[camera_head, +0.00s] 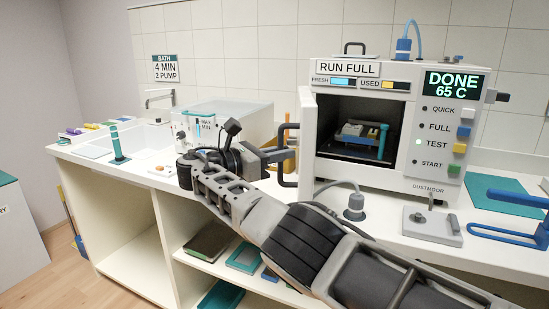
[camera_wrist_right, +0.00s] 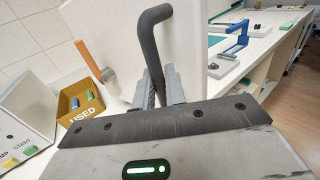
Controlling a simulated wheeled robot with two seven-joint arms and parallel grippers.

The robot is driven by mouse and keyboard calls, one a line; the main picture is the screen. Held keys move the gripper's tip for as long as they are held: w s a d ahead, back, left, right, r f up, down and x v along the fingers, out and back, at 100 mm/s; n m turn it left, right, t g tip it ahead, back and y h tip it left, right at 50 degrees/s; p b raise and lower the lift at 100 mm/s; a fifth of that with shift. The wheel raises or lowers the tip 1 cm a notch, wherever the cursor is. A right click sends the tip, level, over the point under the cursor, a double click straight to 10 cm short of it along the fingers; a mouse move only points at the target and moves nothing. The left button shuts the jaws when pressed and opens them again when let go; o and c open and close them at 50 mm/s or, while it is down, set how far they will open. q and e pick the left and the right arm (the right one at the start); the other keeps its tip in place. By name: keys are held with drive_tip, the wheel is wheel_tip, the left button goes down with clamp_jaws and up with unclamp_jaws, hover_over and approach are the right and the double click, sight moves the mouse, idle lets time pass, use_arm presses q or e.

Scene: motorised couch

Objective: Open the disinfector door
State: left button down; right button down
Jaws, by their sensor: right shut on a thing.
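The disinfector (camera_head: 362,68) is a white box on the counter, with its dark chamber exposed and a rack (camera_head: 362,138) of small items inside. Its door (camera_head: 307,135) stands swung open at the left side, seen nearly edge-on in the head view. The dark bar handle (camera_head: 284,133) is on the door's outer face. My right gripper (camera_head: 274,157) is shut on the handle. In the right wrist view, its fingers (camera_wrist_right: 157,88) close around the lower part of the handle (camera_wrist_right: 147,45), in front of the white door panel (camera_wrist_right: 190,35). My left gripper is not in view.
The disinfector's panel reads DONE 65 C (camera_head: 455,83). A grey hose fitting (camera_head: 354,207) and a grey block (camera_head: 431,226) stand before it. A clear-lidded bath (camera_head: 225,112) and sink (camera_head: 145,135) are to the left. A yellow USED bin (camera_wrist_right: 82,103) shows in the right wrist view.

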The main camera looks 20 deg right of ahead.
drive_tip(key=shift+w+r, duration=0.15)
drive_tip(key=shift+r, duration=0.05)
drive_tip(key=c, duration=1.5)
unclamp_jaws()
drive_tip(key=shift+c, duration=0.2)
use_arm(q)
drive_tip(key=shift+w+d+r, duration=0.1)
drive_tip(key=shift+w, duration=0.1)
use_arm(e)
drive_tip(key=shift+f, duration=0.15)
